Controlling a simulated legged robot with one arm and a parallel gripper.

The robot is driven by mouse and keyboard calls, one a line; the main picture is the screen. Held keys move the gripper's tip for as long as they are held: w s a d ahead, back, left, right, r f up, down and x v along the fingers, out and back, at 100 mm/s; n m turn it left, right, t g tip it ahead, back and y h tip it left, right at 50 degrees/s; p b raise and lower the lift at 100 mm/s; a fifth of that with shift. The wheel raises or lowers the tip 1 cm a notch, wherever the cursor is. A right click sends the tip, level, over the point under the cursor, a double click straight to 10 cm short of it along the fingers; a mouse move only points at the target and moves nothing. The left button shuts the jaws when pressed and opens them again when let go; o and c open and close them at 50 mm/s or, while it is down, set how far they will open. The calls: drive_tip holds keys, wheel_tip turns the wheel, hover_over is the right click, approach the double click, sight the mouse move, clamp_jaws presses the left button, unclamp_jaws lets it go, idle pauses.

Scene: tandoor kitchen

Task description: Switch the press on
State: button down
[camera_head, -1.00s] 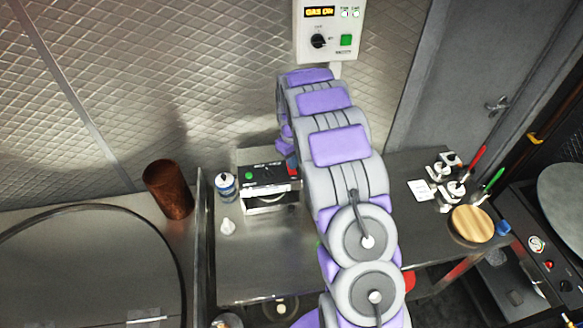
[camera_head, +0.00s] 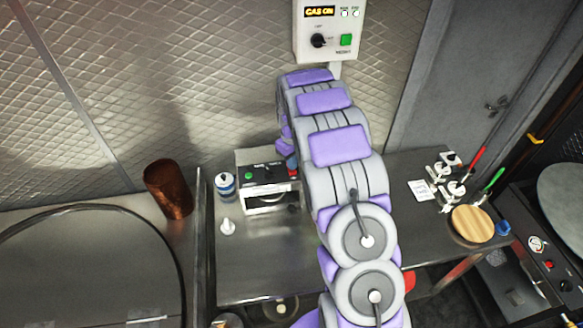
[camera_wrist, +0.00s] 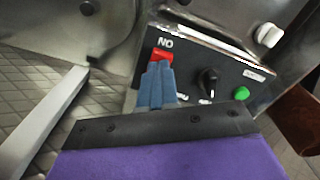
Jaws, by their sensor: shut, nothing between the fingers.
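The press (camera_head: 268,205) is a dark-fronted metal unit on the steel counter, left of my arm. Its panel carries a green button or lamp (camera_wrist: 241,93), a black knob (camera_wrist: 207,79) and a red switch (camera_wrist: 163,54). Lettering beside the red switch appears inverted in the wrist view and reads as ON turned over. My gripper (camera_wrist: 158,70) is shut and empty, its blue fingertips at the lower edge of the red switch and covering part of it. I cannot tell whether they touch it. In the head view the fingertips (camera_head: 292,163) show beside my arm at the panel's right end.
A wall control box (camera_head: 325,35) above reads GAS ON. A blue-and-white can (camera_head: 225,183) and a small white item (camera_head: 228,227) stand left of the press. A copper cylinder (camera_head: 168,190) is farther left. A round wooden board (camera_head: 472,224) lies right.

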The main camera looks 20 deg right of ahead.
drive_tip(key=shift+f, duration=0.7)
idle(0.3)
drive_tip(key=shift+r+p, duration=0.45)
drive_tip(key=shift+r, duration=3.1)
